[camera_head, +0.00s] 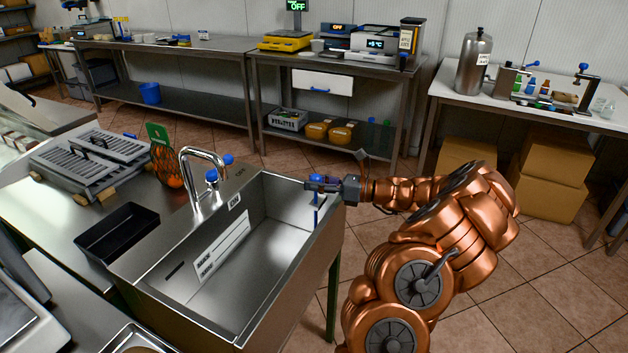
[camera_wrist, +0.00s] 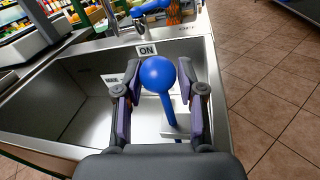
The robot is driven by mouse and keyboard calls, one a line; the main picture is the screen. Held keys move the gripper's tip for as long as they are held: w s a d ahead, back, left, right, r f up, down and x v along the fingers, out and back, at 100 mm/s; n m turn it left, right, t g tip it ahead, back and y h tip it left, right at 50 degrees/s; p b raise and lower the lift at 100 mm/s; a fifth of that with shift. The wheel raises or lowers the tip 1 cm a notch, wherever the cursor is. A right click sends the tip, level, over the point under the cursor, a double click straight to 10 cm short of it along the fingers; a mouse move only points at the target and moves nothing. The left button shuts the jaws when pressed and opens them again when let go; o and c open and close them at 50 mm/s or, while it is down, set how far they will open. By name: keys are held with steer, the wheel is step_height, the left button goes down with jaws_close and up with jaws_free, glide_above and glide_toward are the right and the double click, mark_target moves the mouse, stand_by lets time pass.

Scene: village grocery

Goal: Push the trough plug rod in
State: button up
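The trough plug rod is a blue upright rod with a round blue ball on top. It shows in the wrist view (camera_wrist: 158,74), with the ball between my two fingers and the shaft running down into the trough. In the head view its shaft (camera_head: 316,209) shows below my gripper (camera_head: 322,184), at the trough's right end. My gripper is open in the wrist view (camera_wrist: 159,82), with a gap between each finger and the ball. The metal trough (camera_head: 262,232) looks empty of water. The rod's lower end is hard to make out.
A curved tap (camera_head: 203,165) with blue knobs stands at the trough's back rim, near an ON label (camera_head: 234,201). A black tray (camera_head: 117,232) lies on the counter to the left. Open tiled floor lies right of the trough.

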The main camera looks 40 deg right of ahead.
steer(key=o, duration=0.3)
steer(key=shift+r, duration=0.15)
steer(key=v, duration=1.2)
stand_by(0.4)
